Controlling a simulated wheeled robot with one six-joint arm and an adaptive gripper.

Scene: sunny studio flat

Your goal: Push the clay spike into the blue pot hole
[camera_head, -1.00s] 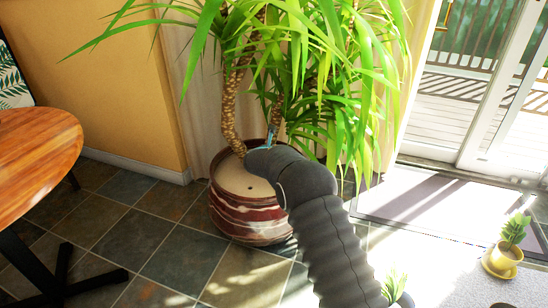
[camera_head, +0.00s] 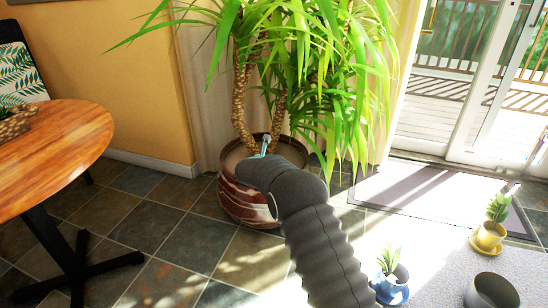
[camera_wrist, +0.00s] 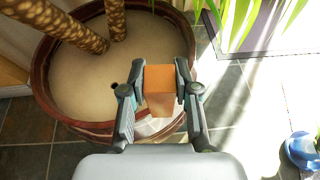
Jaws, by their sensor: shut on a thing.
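In the wrist view my gripper (camera_wrist: 160,72) is shut on the clay spike (camera_wrist: 160,88), an orange-brown block with a squared top and narrower lower part. The spike is over the near rim of the big red-brown pot. In the head view my gripper (camera_head: 264,147) is over that pot, mostly behind my dark arm, which hides the spike. The small blue pot (camera_head: 391,291) with a green plant stands at the bottom right, away from my gripper. Part of it shows at the wrist view's right edge (camera_wrist: 303,150). I cannot make out a hole in it clearly.
The big pot (camera_head: 243,205) holds pale soil and a tall leafy plant; a dark spot (camera_wrist: 113,84) shows in the soil. A wooden table (camera_head: 60,150) stands left. A yellow pot (camera_head: 488,238) and a dark bowl (camera_head: 492,291) are at right. Tiled floor between is clear.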

